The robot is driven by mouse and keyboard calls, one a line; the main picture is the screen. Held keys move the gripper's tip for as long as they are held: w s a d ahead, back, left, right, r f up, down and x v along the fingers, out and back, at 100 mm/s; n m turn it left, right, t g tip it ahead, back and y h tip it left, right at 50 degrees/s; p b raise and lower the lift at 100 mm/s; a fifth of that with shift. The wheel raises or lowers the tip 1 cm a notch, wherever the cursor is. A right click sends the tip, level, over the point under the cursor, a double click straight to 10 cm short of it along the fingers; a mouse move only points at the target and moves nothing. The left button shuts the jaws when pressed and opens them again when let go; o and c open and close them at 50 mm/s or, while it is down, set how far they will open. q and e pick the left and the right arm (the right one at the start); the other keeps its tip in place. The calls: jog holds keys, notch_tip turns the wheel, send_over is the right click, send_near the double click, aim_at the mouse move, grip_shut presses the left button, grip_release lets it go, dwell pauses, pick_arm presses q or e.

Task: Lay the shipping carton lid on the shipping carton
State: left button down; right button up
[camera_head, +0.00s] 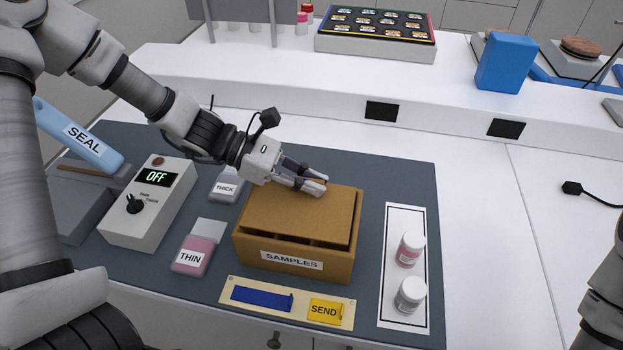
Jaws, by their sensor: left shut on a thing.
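The shipping carton (345,268) is an open-topped brown box labelled SAMPLES on the dark mat. The shipping carton lid (305,215) is a flat brown panel over the carton's opening. A dark gap shows between its front edge and the carton's front wall, and it seems slightly tilted or set back; I cannot tell whether it touches the rim all round. My left gripper (316,184) reaches in from the left and is shut on the lid near its back edge. The fingers hide the gripped part. Only a piece of my right arm shows at the right edge; its gripper is out of view.
Left of the carton stand a pink THIN bottle (194,252), a THICK bottle (226,187) and a control box (150,207) reading OFF. Two jars stand on a white panel (405,317) at right. A SEND plate (238,285) lies in front.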

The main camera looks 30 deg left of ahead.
pick_arm(q)
jog(key=shift+f+b, duration=0.7)
jog(key=shift+f, duration=0.1)
jog(key=c, duration=1.1)
grip_release()
jog(key=shift+c, duration=0.2)
notch_tip(320, 180, up, 6)
jog(key=p, duration=0.5)
jog(key=shift+r+p, duration=0.15)
jog(key=shift+p, duration=0.2)
